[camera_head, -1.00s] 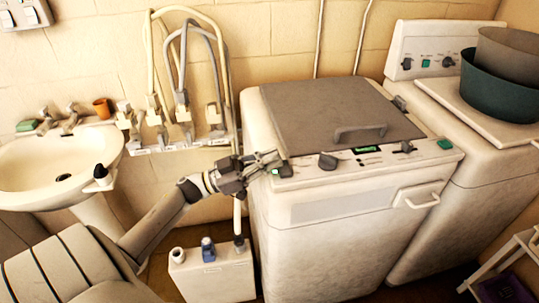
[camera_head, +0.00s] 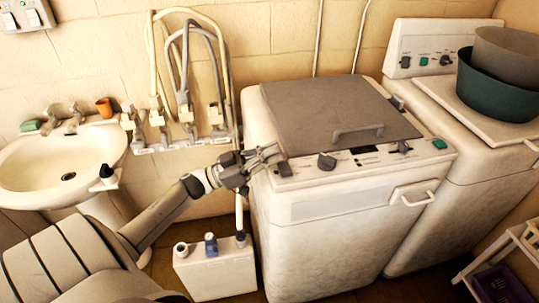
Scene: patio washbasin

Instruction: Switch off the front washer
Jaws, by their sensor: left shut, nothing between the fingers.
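The front washer (camera_head: 330,215) is a white machine with a grey lid (camera_head: 335,110) and a control panel along its front top edge. On the panel are a dark rocker switch (camera_head: 284,169) at the left end, a dark knob (camera_head: 327,162), a small display (camera_head: 362,150) that is dark, another knob (camera_head: 403,147) and a green button (camera_head: 439,143). My left gripper (camera_head: 273,154) is shut and empty, its fingertips at the panel's left end, close above the rocker switch. I cannot tell whether they touch it. My right gripper is not in view.
A second washer (camera_head: 430,85) stands behind at the right, with basins (camera_head: 500,90) on top. A white canister (camera_head: 215,270) stands on the floor beside the front washer.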

